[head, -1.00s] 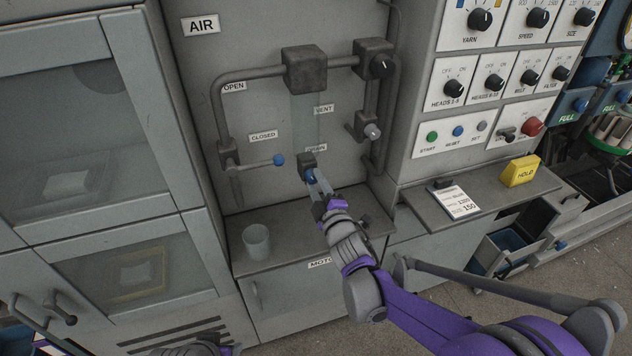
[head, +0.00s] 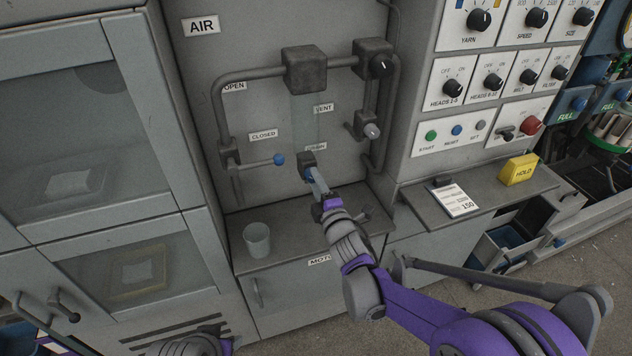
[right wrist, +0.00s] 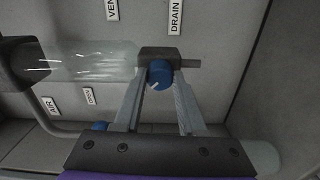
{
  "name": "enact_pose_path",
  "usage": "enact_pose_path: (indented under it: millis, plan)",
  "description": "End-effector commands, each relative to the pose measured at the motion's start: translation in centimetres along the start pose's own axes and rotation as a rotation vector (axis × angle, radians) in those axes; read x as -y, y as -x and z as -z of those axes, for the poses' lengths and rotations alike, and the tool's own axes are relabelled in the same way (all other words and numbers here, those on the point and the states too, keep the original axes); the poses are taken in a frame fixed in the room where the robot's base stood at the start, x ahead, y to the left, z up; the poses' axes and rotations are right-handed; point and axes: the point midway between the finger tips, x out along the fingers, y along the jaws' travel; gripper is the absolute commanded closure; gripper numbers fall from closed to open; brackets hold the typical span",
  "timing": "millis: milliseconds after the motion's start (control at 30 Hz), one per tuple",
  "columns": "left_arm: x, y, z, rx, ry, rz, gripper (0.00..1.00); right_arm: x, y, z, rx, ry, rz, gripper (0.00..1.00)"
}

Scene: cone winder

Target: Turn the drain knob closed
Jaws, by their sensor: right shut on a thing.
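The drain knob is a small round blue knob (right wrist: 160,73) with a white pointer mark, under the DRAIN label (right wrist: 175,17) in the right wrist view. It sits on a dark block (head: 307,159) at the foot of the clear cylinder (head: 304,120). My right gripper (right wrist: 161,80) is shut on the knob, one finger on each side of it. In the head view the right gripper (head: 313,178) reaches the block from below and hides most of the knob. The white mark points down and left in the wrist view.
A clear cup (head: 257,240) stands on the shelf (head: 290,243) below. The control panel (head: 480,75) is further right.

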Motion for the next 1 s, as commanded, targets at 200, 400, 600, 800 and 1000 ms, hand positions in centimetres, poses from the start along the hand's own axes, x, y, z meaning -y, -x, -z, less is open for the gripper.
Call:
enact_pose_path:
  millis: [200, 400, 600, 800, 1000]
  plan:
    - [0.0, 0.0, 0.0, 0.000, 0.000, 0.000, 0.50, 0.0, 0.0, 0.0, 0.000, 0.002, 0.001, 0.47]
    - [0.0, 0.0, 0.0, 0.000, 0.000, 0.000, 0.50, 0.0, 0.0, 0.0, 0.000, 0.000, 0.000, 0.30]
    - [0.0, 0.0, 0.0, 0.000, 0.000, 0.000, 0.50, 0.0, 0.1, 0.0, 0.000, 0.000, 0.000, 0.30]
    - [0.0, -0.4, -0.4, 0.003, 0.000, 0.000, 0.50, 0.1, 2.5, 0.0, 0.001, 0.000, 0.001, 0.30]
    - [0.0, -1.0, -0.9, 0.007, 0.000, 0.000, 0.50, 0.1, 6.7, 0.0, 0.000, 0.000, 0.001, 0.30]
